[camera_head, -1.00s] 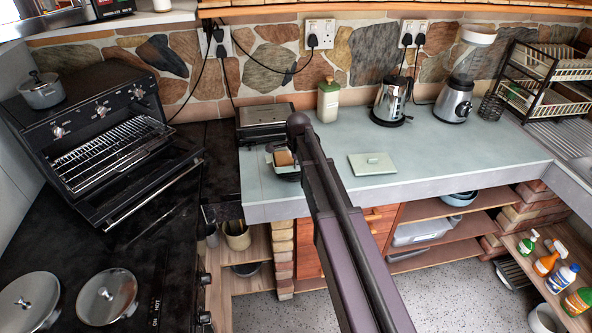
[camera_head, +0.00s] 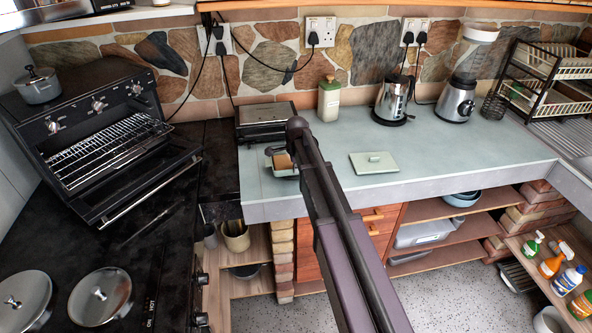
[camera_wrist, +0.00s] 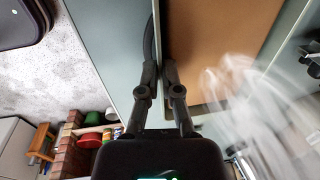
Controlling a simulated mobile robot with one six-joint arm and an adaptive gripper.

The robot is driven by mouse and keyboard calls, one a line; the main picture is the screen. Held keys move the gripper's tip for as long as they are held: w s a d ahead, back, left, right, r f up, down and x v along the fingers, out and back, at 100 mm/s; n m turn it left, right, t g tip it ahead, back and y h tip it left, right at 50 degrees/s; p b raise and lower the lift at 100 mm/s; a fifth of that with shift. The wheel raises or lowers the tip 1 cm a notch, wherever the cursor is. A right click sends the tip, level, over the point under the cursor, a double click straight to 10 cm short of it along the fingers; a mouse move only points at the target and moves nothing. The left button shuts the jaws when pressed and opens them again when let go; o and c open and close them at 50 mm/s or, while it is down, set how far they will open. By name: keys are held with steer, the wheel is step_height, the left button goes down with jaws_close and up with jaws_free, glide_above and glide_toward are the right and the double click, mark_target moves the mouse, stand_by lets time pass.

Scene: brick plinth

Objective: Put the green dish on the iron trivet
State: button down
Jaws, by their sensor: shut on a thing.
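The pale green dish (camera_head: 281,173) with brown contents shows at the left end of the counter in the head view, partly hidden behind my arm. In the wrist view, its brown inside (camera_wrist: 222,45) lies right of the fingers. My gripper (camera_wrist: 160,72) is shut on the dish's near wall, which stands as a thin edge between the two fingers. Whether the dish touches the counter cannot be told. A dark curved shape left of the fingers in the wrist view may be part of the iron trivet; I cannot make the trivet out in the head view.
A pale green lid (camera_head: 373,163) lies right of my arm. A dark appliance (camera_head: 266,120), a green-topped jar (camera_head: 329,99), a kettle (camera_head: 391,101) and a blender (camera_head: 457,98) stand along the back. The counter's middle right is clear. The oven (camera_head: 100,140) is open at left.

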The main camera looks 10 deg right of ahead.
steer(key=shift+f, duration=0.15)
steer(key=c, duration=0.8)
jaws_free()
steer(key=shift+r, duration=0.25)
step_height(320, 180, up, 12)
steer(key=s+p, duration=0.2)
steer(key=p, duration=0.9)
steer(key=shift+p, duration=0.4)
steer(key=shift+f, duration=0.15)
steer(key=s+d+n+g, duration=0.1)
steer(key=s+n, duration=1.7)
steer(key=s, duration=0.7)
steer(key=shift+s+d+g, duration=0.3)
steer(key=shift+s+g, duration=0.05)
steer(key=shift+g, duration=0.05)
steer(key=shift+f, duration=0.1)
